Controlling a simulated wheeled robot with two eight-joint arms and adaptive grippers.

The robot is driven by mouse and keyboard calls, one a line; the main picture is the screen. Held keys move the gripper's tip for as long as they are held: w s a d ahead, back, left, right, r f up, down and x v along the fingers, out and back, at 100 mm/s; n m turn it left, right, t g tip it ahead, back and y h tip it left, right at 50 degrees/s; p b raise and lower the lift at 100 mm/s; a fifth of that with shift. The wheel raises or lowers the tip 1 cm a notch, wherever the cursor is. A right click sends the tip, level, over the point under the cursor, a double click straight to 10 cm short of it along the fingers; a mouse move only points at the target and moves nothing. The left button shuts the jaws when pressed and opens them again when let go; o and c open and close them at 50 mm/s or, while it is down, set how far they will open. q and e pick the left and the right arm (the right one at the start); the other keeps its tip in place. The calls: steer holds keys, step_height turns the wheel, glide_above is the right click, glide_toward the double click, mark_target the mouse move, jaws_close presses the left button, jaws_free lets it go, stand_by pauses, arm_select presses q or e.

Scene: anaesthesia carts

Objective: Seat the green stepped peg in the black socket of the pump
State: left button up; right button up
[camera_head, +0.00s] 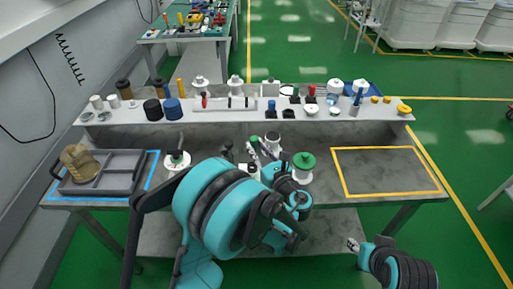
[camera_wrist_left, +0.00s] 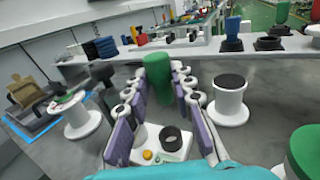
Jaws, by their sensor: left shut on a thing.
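The green stepped peg (camera_wrist_left: 158,80) stands roughly upright between the two finger pads of my left gripper (camera_wrist_left: 157,90), which is shut on it. In the head view my left gripper (camera_head: 263,151) is over the middle of the bench, partly hidden by my arm. The white pump (camera_wrist_left: 150,151) shows between the fingers in the wrist view, with its round black socket (camera_wrist_left: 171,138) open upward. The peg is apart from the socket. My right gripper (camera_head: 353,245) is low at the right, in front of the bench; its jaw opening is unclear.
A white spool with a black top (camera_wrist_left: 230,98) stands just right of the fingers. A green-topped white spool (camera_head: 304,163) stands further right. A crowded shelf (camera_head: 225,115) runs along the back. A grey tray (camera_head: 122,165) is at left; the yellow-outlined area (camera_head: 385,170) is clear.

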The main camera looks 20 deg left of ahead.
mark_target(255, 169)
arm_select(q)
steer(key=f+b, duration=0.3)
steer(key=shift+s+a+f, duration=0.15)
steer(key=shift+a+f, duration=0.2)
steer(key=shift+f+b, duration=0.6)
steer(key=shift+f, duration=0.4)
arm_select(e)
steer(key=f, duration=0.4)
steer(key=shift+s+a+f, duration=0.1)
steer(key=shift+a, duration=0.3)
arm_select(q)
steer(key=shift+f, duration=1.75)
steer(key=o, duration=1.1)
